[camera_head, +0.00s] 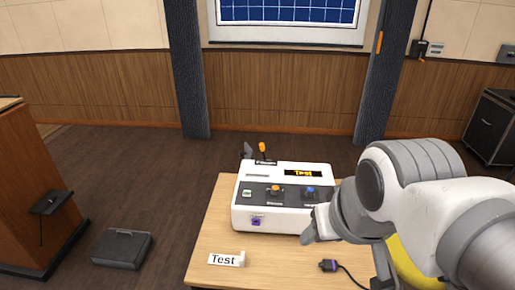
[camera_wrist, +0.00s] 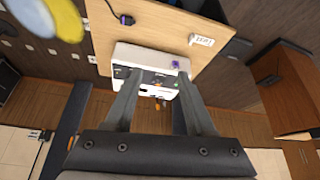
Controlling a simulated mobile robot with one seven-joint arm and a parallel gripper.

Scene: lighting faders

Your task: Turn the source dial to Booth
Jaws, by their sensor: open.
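A white console (camera_head: 285,222) stands on the table, with a dark control strip. The strip holds an orange dial (camera_head: 275,189) and a blue dial (camera_head: 310,191); I cannot read which is the source dial. A small black display (camera_head: 303,173) on top reads "Test" in orange. My gripper (camera_wrist: 158,76) is open and empty. In the wrist view its fingers straddle the view of the console (camera_wrist: 130,53), which appears upside down beyond the fingertips. In the head view my gripper (camera_head: 310,232) is at the console's right front, and my arm hides the console's right end.
A "Test" card (camera_head: 224,260) and a purple-tipped plug (camera_head: 328,265) with a cable lie on the wooden table (camera_head: 207,235). An orange-knobbed lever (camera_head: 262,148) rises behind the console. A yellow object (camera_head: 410,262) is partly hidden under my arm. The table's left front is mostly clear.

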